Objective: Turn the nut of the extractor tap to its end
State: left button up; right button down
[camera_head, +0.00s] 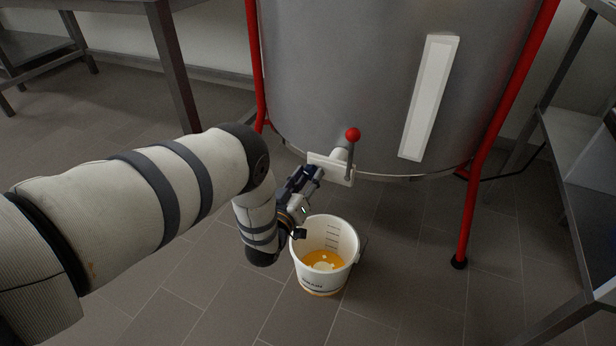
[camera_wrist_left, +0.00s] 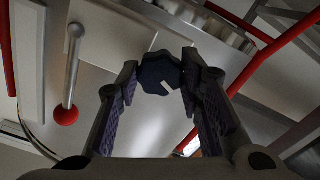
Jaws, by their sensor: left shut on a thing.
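The extractor tap (camera_head: 331,166) is a pale fitting low on the front of the steel tank (camera_head: 345,60). Its lever (camera_head: 350,161) stands up with a red ball (camera_head: 353,134) on top. The lever's red ball (camera_wrist_left: 66,115) also shows in the left wrist view. The nut (camera_wrist_left: 160,73) is a dark, lobed knob between my left fingertips in the left wrist view. My left gripper (camera_head: 311,175) is shut on the nut at the left side of the tap. In the head view the fingers cover most of the nut. My right gripper is out of view.
A white bucket (camera_head: 298,262) with orange honey in it stands on the floor just below my left gripper. Red tank legs (camera_head: 481,170) stand to either side. A metal table (camera_head: 110,6) is at the left and a rack (camera_head: 570,150) at the right.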

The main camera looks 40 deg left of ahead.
pick_arm(q)
jog(key=m, duration=0.6)
jog(key=shift+p, duration=0.35)
jog(key=m, duration=0.6)
jog(key=shift+m, duration=0.3)
jog(key=shift+a+f, duration=0.1)
jog(key=o, duration=1.2)
jog(key=shift+c, duration=0.2)
jog(key=shift+s, duration=0.15)
jog(key=v, duration=1.1)
jog(key=shift+s, duration=0.4)
